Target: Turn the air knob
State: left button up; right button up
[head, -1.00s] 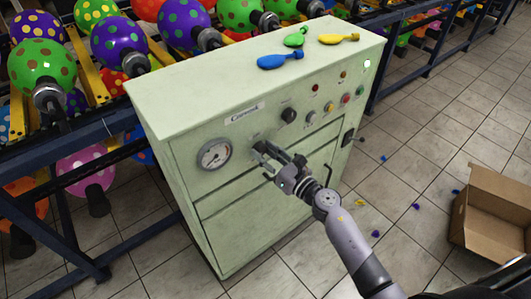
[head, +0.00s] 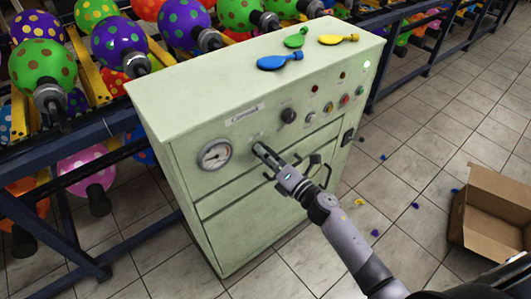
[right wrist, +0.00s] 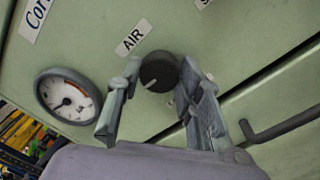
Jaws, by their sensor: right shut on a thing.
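The air knob (right wrist: 158,72) is a round dark knob with a light pointer line, under an "AIR" label (right wrist: 133,37) on the pale green cabinet (head: 200,110). My right gripper (head: 264,153) reaches the front panel beside the pressure gauge (head: 215,154) and hides the knob in the head view. In the right wrist view its two fingers (right wrist: 160,85) stand on either side of the knob, shut on it. The gauge (right wrist: 67,97) shows at the left there. My left gripper is not in view.
Blue (head: 280,61), green (head: 296,37) and yellow (head: 338,39) uninflated balloons lie on the cabinet top. Another black knob (head: 289,115) and small buttons are to the right on the panel. An open cardboard box (head: 490,215) stands on the floor at the right.

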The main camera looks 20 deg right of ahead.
jog(key=m+h+p, duration=0.1)
jog(key=m+p, duration=0.1)
jog(key=m, duration=0.8)
jog(key=shift+f+m, duration=0.15)
jog(key=shift+m, duration=0.25)
dwell(0.4)
jog(key=o, duration=1.2)
jog(key=shift+c, duration=0.2)
jog(key=v, duration=1.2)
jog(key=shift+f, duration=0.2)
